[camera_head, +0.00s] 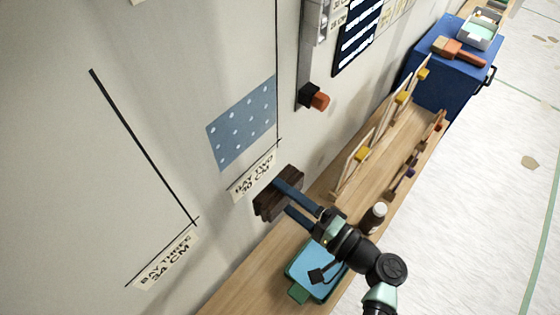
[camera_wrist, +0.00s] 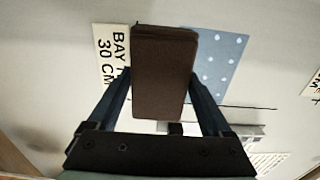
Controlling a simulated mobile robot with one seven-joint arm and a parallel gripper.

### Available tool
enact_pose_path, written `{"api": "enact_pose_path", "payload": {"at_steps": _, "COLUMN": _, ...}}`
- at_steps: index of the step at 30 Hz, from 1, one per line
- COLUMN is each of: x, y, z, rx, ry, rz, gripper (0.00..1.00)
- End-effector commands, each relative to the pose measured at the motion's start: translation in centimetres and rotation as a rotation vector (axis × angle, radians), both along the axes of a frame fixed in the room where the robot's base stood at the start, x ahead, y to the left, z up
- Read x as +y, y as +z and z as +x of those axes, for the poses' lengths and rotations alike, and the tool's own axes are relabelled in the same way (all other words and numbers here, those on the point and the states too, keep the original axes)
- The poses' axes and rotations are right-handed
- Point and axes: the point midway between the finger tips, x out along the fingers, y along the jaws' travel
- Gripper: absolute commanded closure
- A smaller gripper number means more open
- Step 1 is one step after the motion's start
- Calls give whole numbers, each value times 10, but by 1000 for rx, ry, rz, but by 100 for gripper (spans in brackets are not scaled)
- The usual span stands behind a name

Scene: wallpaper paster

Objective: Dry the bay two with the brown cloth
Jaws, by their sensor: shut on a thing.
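My gripper (camera_head: 292,200) is shut on the brown cloth (camera_head: 272,203), a thick dark brown folded pad. In the wrist view the cloth (camera_wrist: 163,75) sits between the two blue fingers of my gripper (camera_wrist: 165,90). Bay two is marked on the wall by its label (camera_head: 254,174), reading "BAY TWO 30 CM", and black lines. A blue dotted paper piece (camera_head: 241,122) is on the wall just above that label; it also shows in the wrist view (camera_wrist: 215,62). The cloth is just below the label in the head view. I cannot tell whether it touches the wall.
A wooden shelf (camera_head: 240,289) runs along the wall below, holding a teal tray (camera_head: 310,275), a brown bottle (camera_head: 373,217) and wooden racks (camera_head: 375,135). A blue cabinet (camera_head: 445,82) with a brush (camera_head: 458,52) stands beyond. Bay three's label (camera_head: 163,259) is left. An orange knob (camera_head: 318,101) juts from the wall.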

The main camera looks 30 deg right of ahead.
Motion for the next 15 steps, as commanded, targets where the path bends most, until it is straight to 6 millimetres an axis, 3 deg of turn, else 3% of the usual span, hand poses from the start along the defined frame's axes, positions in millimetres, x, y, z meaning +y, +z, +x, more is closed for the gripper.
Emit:
{"api": "enact_pose_path", "payload": {"at_steps": 6, "x": 0, "y": -1, "z": -1, "rx": -1, "ry": 3, "rz": -2, "gripper": 74}}
{"api": "enact_pose_path", "payload": {"at_steps": 15, "x": 11, "y": -1, "z": 27, "rx": 0, "ry": 7, "rz": -1, "gripper": 74}}
